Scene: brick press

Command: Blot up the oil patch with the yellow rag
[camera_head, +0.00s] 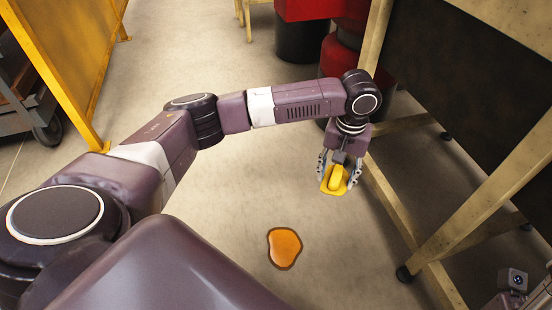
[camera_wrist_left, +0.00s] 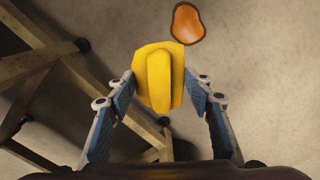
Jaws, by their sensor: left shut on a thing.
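The yellow rag (camera_head: 335,179) is held in my left gripper (camera_head: 336,172), whose fingers close on it from both sides. In the left wrist view the rag (camera_wrist_left: 158,78) shows as a flat yellow piece with a raised ridge, between the fingertips of my left gripper (camera_wrist_left: 160,90). The orange-brown oil patch (camera_head: 284,248) lies on the floor, below and left of the rag in the head view. In the left wrist view the oil patch (camera_wrist_left: 187,23) shows beyond the rag, apart from it. The fingers of my right gripper do not show.
A wooden-legged frame (camera_head: 448,228) with dark panels stands close to the right of my left gripper. A yellow barrier (camera_head: 68,62) and a grey cart (camera_head: 28,95) stand at the left. Red equipment (camera_head: 308,10) is at the back. The floor around the oil patch is clear.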

